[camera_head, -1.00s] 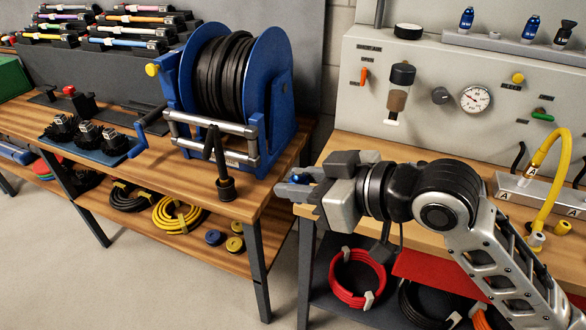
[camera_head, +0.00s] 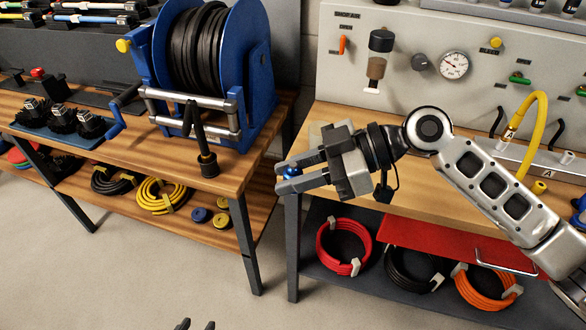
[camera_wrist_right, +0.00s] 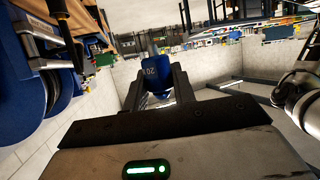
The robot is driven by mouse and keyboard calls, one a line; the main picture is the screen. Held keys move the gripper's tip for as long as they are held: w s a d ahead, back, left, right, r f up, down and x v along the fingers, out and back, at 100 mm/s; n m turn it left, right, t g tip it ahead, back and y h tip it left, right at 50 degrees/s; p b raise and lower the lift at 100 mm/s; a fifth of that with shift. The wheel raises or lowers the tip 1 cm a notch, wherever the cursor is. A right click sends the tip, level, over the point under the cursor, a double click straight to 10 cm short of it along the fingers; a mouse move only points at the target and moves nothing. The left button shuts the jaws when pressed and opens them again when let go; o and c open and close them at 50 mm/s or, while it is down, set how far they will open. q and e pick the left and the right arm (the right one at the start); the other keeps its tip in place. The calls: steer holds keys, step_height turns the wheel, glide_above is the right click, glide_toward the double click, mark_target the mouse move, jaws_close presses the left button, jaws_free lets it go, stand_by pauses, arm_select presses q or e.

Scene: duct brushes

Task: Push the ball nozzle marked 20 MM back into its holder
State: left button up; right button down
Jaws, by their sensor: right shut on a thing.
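My right gripper (camera_head: 287,178) is shut on a small blue nozzle (camera_head: 292,171), above the gap between the two benches. In the right wrist view the blue nozzle (camera_wrist_right: 156,75) sits between the fingers, with a white marking that looks like 20 turned over; the rest is hidden. A grey ledge (camera_head: 455,17) on top of the panel shows at the upper right, with the lower ends of several nozzles (camera_head: 570,6) at the picture edge. The ledge is mostly cut off.
The grey panel (camera_head: 408,85) carries a gauge, knobs and a filter. A yellow hose (camera_head: 533,120) arches at the right. The blue hose reel (camera_head: 205,60) stands on the left bench. The right bench top (camera_head: 440,190) is largely bare near its front edge.

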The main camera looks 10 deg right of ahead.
mark_target(286, 171)
stand_by(0.3)
step_height(286, 171, down, 7)
steer(key=d+m+t+h, duration=0.2)
steer(key=m+t+h, duration=0.1)
steer(key=m+t, duration=0.45)
steer(key=s+d+r+m+t+h, duration=0.2)
steer(key=d+m+t+h, duration=0.3)
steer(key=d+m+h, duration=0.4)
steer(key=d+h, duration=0.1)
steer(key=d, duration=0.2)
steer(key=shift+r+m, duration=0.2)
steer(key=shift+m, duration=0.15)
steer(key=shift+w+a, duration=0.1)
